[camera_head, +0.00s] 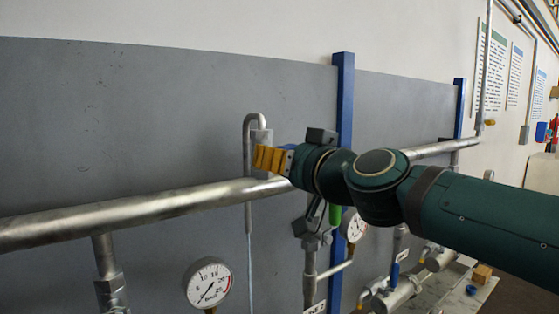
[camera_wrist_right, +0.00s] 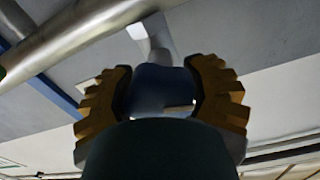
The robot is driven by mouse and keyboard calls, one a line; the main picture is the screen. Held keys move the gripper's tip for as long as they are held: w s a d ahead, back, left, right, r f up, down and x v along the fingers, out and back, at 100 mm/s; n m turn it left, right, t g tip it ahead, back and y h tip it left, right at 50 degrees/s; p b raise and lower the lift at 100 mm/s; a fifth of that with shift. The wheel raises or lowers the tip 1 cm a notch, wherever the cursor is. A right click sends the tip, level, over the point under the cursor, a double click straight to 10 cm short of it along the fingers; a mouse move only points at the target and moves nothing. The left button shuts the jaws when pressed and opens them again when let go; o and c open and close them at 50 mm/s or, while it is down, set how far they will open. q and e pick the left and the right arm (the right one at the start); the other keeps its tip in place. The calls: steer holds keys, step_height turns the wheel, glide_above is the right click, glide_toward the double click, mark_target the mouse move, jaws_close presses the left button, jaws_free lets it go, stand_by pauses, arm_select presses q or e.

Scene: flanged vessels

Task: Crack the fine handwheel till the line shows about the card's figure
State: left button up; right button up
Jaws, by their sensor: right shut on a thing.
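In the right wrist view the yellow fingers of my right gripper (camera_wrist_right: 162,92) are closed on both sides of a dark blue part (camera_wrist_right: 158,88), which looks like the fine handwheel. The fingers and my wrist hide most of it in the head view. A round white gauge (camera_head: 209,284) hangs at lower left, its needle pointing down and left. A second gauge (camera_head: 354,225) is partly behind my arm. I cannot make out a card with a figure.
A large metal pipe (camera_head: 130,212) runs across the grey panel (camera_head: 150,110). A blue upright post (camera_head: 345,95) stands behind my arm. More valves and pipework (camera_head: 395,292) are at lower right.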

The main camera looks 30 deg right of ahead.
steer(key=shift+f+m, duration=0.2)
steer(key=shift+m, duration=7.4)
steer(key=o, duration=1)
steer(key=shift+c, duration=0.2)
steer(key=o, duration=0.3)
steer(key=shift+s, duration=0.1)
steer(key=shift+r, duration=0.1)
